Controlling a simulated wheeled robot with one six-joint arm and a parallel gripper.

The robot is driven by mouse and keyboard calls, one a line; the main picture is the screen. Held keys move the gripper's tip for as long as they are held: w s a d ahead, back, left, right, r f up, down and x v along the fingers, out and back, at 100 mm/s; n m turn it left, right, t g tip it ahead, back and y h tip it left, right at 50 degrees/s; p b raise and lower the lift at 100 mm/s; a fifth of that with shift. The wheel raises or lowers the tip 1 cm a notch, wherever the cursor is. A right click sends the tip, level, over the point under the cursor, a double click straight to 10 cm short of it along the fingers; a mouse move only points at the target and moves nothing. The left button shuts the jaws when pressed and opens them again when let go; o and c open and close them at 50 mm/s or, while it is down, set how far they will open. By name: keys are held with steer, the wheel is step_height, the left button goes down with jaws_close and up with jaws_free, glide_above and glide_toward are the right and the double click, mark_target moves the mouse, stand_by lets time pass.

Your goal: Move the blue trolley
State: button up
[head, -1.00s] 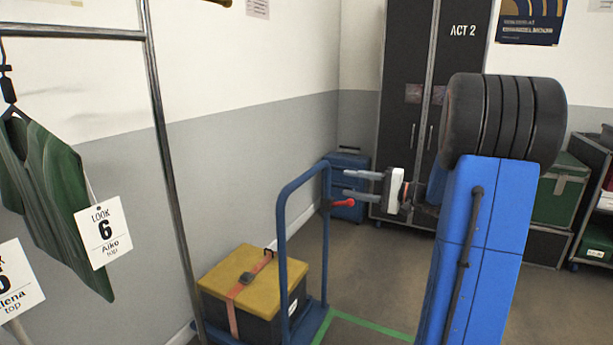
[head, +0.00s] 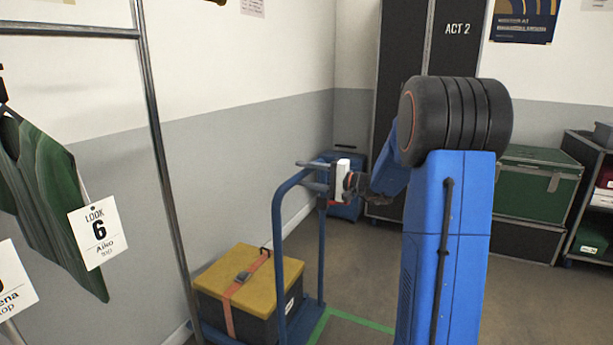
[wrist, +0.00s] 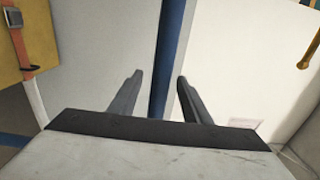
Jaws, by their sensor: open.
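The blue trolley (head: 281,240) stands at the lower middle in the head view, with an upright tubular handle frame and a low deck. A black box with a yellow lid (head: 245,276) and an orange strap sits on its deck. My gripper (head: 306,175) is open at the top of the handle frame. In the wrist view, a blue handle tube (wrist: 166,60) runs between the two fingers of my gripper (wrist: 156,95), nearer the right side of the tips' gap than the left one. Whether a finger touches the tube cannot be told.
A clothes rail (head: 160,150) with a green top (head: 50,195) stands at left, close to the trolley. Green tape (head: 350,320) marks the floor. A blue case (head: 345,190), a dark cabinet (head: 455,75) and a green trunk (head: 536,188) stand behind. Open floor lies right of the trolley.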

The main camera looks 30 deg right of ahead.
steer(key=shift+w+a, duration=0.25)
steer(key=shift+w, duration=0.1)
steer(key=shift+c, duration=0.4)
jaws_close()
stand_by(0.9)
